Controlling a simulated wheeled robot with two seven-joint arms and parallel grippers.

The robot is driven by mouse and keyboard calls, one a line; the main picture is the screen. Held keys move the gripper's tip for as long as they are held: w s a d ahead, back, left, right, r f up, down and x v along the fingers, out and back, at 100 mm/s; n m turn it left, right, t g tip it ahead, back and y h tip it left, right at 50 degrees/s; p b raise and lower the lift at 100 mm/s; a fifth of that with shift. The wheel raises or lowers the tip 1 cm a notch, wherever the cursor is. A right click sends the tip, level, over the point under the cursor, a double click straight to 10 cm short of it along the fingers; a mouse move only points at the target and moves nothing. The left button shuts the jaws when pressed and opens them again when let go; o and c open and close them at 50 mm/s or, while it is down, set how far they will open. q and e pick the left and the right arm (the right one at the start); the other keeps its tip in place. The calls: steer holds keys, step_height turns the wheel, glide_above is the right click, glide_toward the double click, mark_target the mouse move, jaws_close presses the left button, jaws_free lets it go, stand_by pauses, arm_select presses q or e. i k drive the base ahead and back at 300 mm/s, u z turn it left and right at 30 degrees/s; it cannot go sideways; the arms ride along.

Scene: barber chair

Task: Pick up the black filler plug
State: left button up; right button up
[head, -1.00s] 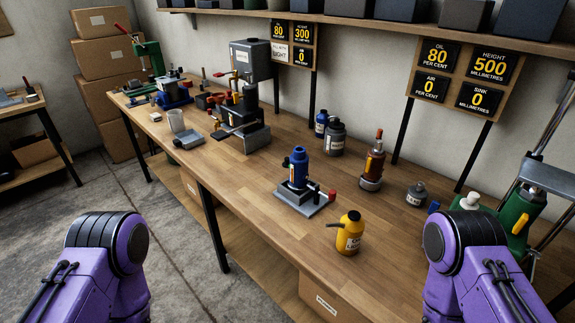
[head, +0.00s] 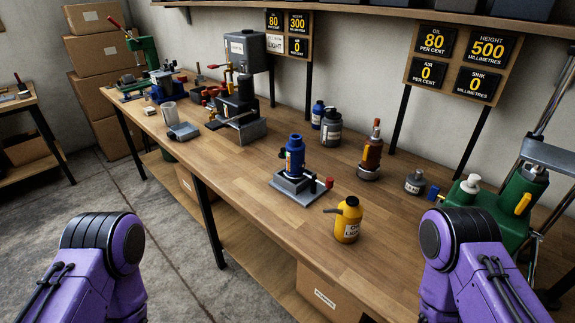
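I cannot make out the black filler plug for certain; a small dark piece shows beside the blue bottle jack (head: 295,158), but it is too small to identify. The blue jack stands upright on a grey base plate (head: 283,194) in the middle of the bench, with a red-ended part at its right. A yellow oil bottle (head: 347,224) with a black top and spout stands in front of it. Neither of my grippers is in view; only purple links of my arms show at the lower left and lower right.
A brown-red jack (head: 373,155), a grey bottle (head: 331,127) and a small grey container (head: 415,183) stand behind on the wooden bench (head: 240,178). A green jack (head: 510,205) is at the right. A grey press (head: 240,110) stands at the left.

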mark_target(282, 155)
steer(key=u, duration=0.55)
steer(key=k, duration=0.65)
steer(key=u, duration=0.65)
steer(key=i, duration=1.4)
steer(key=z, duration=0.9)
